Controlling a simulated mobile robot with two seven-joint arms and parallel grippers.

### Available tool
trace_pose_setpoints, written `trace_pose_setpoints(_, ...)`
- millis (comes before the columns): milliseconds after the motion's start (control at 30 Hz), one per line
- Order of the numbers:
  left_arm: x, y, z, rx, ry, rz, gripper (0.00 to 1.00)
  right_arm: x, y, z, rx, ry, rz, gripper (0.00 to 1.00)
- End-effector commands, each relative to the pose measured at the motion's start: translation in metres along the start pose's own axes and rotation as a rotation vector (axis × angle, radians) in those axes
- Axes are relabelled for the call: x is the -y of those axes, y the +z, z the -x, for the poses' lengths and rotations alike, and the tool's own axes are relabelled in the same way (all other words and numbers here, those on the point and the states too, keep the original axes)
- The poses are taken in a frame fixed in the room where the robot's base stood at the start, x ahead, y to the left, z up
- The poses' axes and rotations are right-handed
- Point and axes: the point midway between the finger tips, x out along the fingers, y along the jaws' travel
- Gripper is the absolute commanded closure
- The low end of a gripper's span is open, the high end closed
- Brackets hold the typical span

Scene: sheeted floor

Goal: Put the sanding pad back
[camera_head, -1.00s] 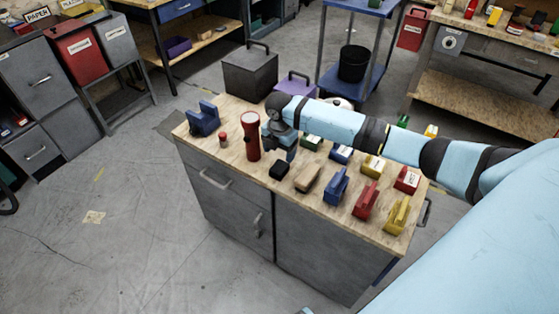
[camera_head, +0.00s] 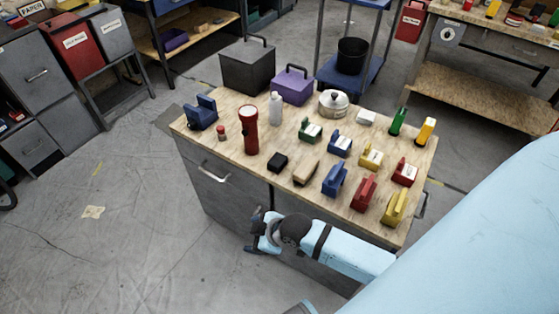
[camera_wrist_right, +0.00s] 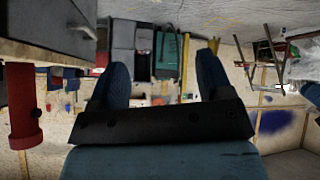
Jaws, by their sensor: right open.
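Several small blocks with grips stand on the wooden top of the workbench (camera_head: 235,103). They include a tan-and-dark block (camera_head: 305,173), a black block (camera_head: 278,162), a blue block (camera_head: 335,179), a red block (camera_head: 363,193) and a yellow block (camera_head: 394,207). I cannot tell which one is the sanding pad. My right gripper (camera_head: 252,232) is open and empty, in front of the bench's grey drawers and below the top's front edge. Its two fingers show apart in the right wrist view (camera_wrist_right: 163,72), with nothing between them. My left gripper is not in view.
On the bench stand a red flashlight (camera_head: 250,131), a white bottle (camera_head: 275,108), a silver lidded pot (camera_head: 333,103) and a blue holder (camera_head: 202,113). Behind are a dark box (camera_head: 246,66) and a purple box (camera_head: 292,86).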

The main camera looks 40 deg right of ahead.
Motion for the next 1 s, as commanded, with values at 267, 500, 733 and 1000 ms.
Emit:
trace_pose_setpoints(267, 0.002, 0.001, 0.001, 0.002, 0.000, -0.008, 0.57, 0.046, 0.035, 0.054, -0.161, 0.183, -0.446, 0.27)
trace_pose_setpoints(500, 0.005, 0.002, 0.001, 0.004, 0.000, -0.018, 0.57, 0.050, 0.041, 0.068, -0.197, 0.223, -0.525, 0.27)
trace_pose_setpoints(733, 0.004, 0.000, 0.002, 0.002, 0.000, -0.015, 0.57, 0.050, 0.040, 0.069, -0.196, 0.221, -0.523, 0.27)
trace_pose_setpoints(1000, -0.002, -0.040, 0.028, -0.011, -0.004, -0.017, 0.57, 0.042, 0.013, 0.103, -0.197, 0.227, -0.508, 0.27)
